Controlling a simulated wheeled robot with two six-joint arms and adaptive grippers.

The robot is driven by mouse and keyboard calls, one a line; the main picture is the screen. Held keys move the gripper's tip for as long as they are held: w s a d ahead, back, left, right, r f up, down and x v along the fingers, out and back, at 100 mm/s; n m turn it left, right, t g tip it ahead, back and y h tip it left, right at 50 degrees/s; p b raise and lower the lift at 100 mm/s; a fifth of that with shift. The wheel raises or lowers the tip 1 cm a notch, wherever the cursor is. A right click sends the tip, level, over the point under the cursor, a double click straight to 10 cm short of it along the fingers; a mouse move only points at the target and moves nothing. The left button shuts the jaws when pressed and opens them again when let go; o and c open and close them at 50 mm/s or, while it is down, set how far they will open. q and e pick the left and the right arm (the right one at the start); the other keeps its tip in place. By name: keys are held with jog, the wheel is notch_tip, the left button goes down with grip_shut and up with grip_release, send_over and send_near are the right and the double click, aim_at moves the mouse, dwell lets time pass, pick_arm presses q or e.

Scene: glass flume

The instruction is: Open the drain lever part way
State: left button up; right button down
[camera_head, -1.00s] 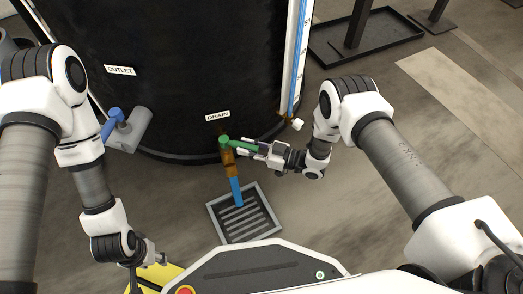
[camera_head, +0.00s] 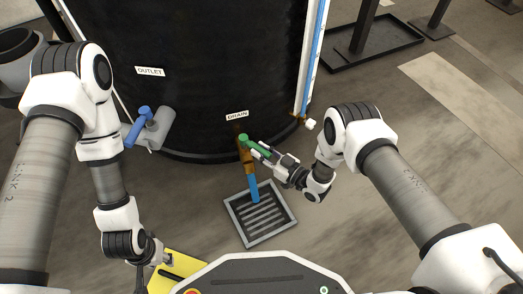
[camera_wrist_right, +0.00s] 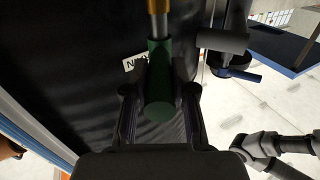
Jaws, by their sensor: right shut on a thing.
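The green drain lever (camera_head: 256,147) sits on a brass valve (camera_head: 247,163) low on the black tank, below the DRAIN label (camera_head: 237,115). The lever points to the lower right, at an angle to the blue spout. My right gripper (camera_head: 268,155) is shut on the lever's outer end. In the right wrist view the green lever (camera_wrist_right: 160,70) lies between the two dark fingers. My left gripper (camera_head: 162,256) hangs low at the left, away from the valve, and its jaws are too small to read.
A blue hose (camera_head: 254,188) drops from the valve to a floor grate (camera_head: 262,214). The OUTLET valve with its blue handle (camera_head: 138,127) is on the tank's left. A dark metal tray (camera_head: 345,55) stands behind. Open floor lies to the right.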

jog(key=c, duration=0.9)
grip_release()
jog(key=shift+a, duration=0.1)
jog(key=shift+c, duration=0.2)
jog(key=v, duration=1.2)
